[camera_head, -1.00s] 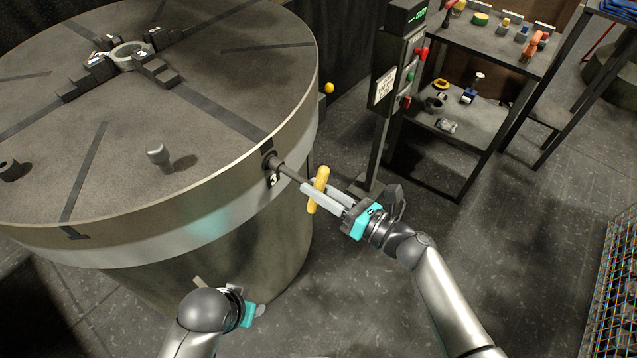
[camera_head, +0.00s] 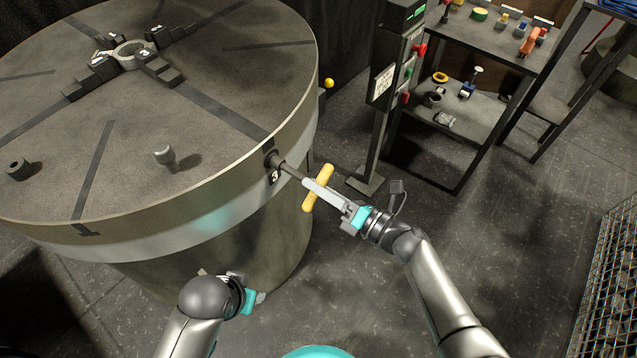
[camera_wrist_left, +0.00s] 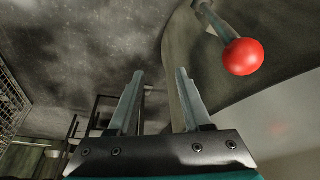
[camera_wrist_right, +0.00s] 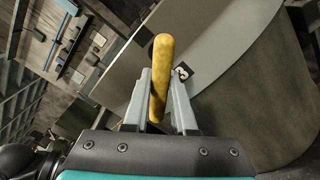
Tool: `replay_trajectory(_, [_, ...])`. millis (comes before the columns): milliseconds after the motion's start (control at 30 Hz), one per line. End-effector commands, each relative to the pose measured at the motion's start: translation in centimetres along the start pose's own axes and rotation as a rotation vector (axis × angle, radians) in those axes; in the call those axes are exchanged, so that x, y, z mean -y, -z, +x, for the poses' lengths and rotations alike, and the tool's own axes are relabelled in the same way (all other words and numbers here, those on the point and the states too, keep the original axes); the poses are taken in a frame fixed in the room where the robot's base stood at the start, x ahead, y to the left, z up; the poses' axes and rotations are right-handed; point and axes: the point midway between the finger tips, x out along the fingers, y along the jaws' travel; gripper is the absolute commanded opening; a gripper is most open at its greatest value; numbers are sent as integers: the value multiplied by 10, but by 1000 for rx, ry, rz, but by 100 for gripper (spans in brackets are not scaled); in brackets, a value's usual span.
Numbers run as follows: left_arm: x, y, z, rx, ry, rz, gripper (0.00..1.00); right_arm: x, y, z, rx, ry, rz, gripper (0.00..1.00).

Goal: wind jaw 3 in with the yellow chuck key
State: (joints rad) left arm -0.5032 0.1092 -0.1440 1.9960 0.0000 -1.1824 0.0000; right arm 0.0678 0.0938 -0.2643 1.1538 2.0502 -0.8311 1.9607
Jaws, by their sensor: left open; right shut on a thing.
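The yellow chuck key (camera_head: 319,188) has its dark shank in the rim socket marked 3 (camera_head: 275,174) of the big round chuck table (camera_head: 215,75). My right gripper (camera_head: 308,183) is shut on the key's yellow cross handle, which also shows between the fingers in the right wrist view (camera_wrist_right: 161,75). Jaw 3 (camera_head: 162,72) is a dark stepped block beside the grey ring casting (camera_head: 131,53) at the table's centre. Any gap between jaw and ring is too small to tell. My left gripper (camera_wrist_left: 155,100) is open and empty, low beside the table.
A red ball on a lever (camera_wrist_left: 243,57) is near my left gripper. A control post (camera_head: 385,100) stands right of the table, with a shelf unit (camera_head: 465,125) behind it. A wire mesh crate (camera_head: 610,285) is at right.

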Motion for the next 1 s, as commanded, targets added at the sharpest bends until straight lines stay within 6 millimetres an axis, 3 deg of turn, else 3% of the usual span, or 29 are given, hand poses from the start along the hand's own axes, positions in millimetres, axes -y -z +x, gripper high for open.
replay_trajectory(333, [0, 0, -1, 0, 0, 0, 49, -2, -1, 2, 2, -6, -4, 0])
replay_trajectory(367, [0, 0, -1, 0, 0, 0, 49, -2, -1, 2, 2, -6, -4, 28])
replay_trajectory(633, [0, 0, -1, 0, 0, 0, 49, -1, -1, 1, 1, -3, -4, 58])
replay_trajectory(1000, [0, 1, -3, 0, 0, 0, 49, 0, 1, -6, -2, 2, -3, 60])
